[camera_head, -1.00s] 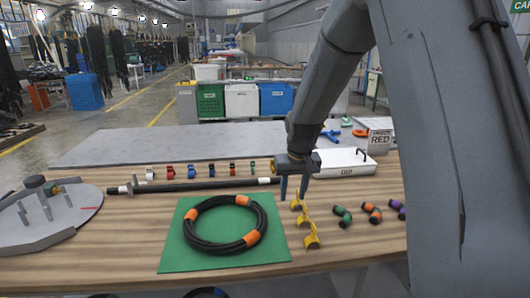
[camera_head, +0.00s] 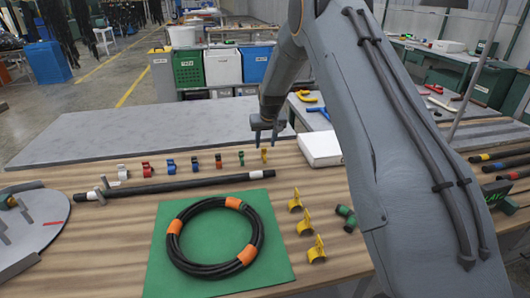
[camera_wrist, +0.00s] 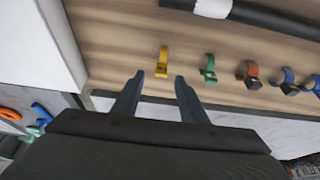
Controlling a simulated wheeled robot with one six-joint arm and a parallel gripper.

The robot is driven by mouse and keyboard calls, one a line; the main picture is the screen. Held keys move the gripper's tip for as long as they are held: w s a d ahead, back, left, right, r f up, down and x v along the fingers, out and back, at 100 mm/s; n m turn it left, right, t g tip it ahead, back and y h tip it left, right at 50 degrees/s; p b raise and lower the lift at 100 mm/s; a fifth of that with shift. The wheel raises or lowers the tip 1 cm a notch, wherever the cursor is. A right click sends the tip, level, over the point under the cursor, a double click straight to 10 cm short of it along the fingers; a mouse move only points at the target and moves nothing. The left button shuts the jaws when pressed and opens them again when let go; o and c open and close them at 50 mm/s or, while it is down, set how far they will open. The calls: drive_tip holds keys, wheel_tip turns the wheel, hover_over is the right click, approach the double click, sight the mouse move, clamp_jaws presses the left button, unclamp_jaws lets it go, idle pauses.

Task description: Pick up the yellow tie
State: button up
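The yellow tie (camera_head: 264,155) stands at the right end of a row of small coloured ties near the table's back edge. In the wrist view the yellow tie (camera_wrist: 162,62) lies just beyond the gap between my fingertips, apart from them. My gripper (camera_head: 269,128) is above the back of the table, close to the yellow tie, with fingers pointing down. In the wrist view my gripper (camera_wrist: 157,78) has its two fingers spread with nothing between them. The green tie (camera_wrist: 208,68) is beside the yellow one.
A long black tube (camera_head: 180,186) lies in front. A black hose coil (camera_head: 172,242) rests on a green mat (camera_head: 270,276). A white box (camera_head: 321,148) stands right of the yellow tie. Yellow clips (camera_head: 304,224) stand nearer.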

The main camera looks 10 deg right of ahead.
sight(264, 154)
drive_tip(key=shift+w+a+f+p, duration=0.25)
drive_tip(key=shift+f+p, duration=0.15)
drive_tip(key=shift+f, duration=0.2)
drive_tip(key=shift+p+x, duration=0.75)
drive_tip(key=shift+x, duration=1.15)
drive_tip(key=shift+w+d, duration=0.1)
drive_tip(key=shift+c, duration=0.3)
clamp_jaws()
